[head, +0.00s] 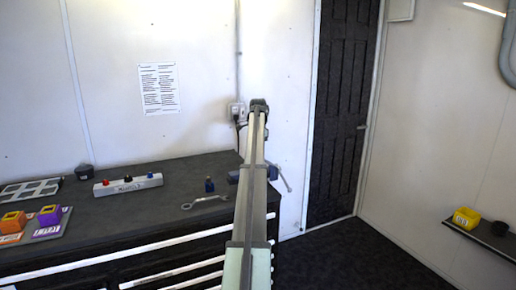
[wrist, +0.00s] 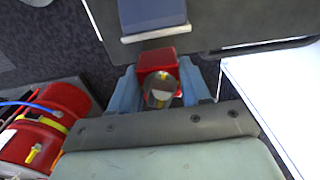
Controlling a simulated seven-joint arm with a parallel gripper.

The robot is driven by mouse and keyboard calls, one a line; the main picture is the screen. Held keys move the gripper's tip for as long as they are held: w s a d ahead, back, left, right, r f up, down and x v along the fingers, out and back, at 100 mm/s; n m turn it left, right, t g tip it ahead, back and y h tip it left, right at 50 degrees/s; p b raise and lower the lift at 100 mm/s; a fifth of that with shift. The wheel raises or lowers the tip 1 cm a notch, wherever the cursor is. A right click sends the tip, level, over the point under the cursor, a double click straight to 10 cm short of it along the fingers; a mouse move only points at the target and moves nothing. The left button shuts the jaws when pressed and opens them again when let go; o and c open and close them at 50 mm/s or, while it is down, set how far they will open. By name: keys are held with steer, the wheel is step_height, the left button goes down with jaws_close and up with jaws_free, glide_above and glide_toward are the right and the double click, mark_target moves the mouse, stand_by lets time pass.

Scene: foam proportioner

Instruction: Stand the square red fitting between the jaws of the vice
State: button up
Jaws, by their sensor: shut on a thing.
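The square red fitting (wrist: 157,56) is held between the two pale blue fingers of my gripper (wrist: 160,88) in the wrist view. Its round end with a dark and pale opening faces the camera. A blue block with a silver edge, apparently part of the vice (wrist: 152,14), lies just beyond the fitting at the top of that view. I cannot tell whether they touch. In the head view the blue vice (head: 273,173) is at the bench's right end, partly hidden by my arm. My gripper and the fitting do not show there.
The dark bench (head: 130,205) carries a wrench (head: 205,201), a small blue bottle (head: 209,185), a pale block with knobs (head: 128,185) and orange and purple blocks on the left. A yellow block (head: 466,218) sits on a right-hand shelf.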

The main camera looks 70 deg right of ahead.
steer(key=shift+f, duration=2.45)
steer(key=o, duration=1.3)
steer(key=shift+r, duration=4)
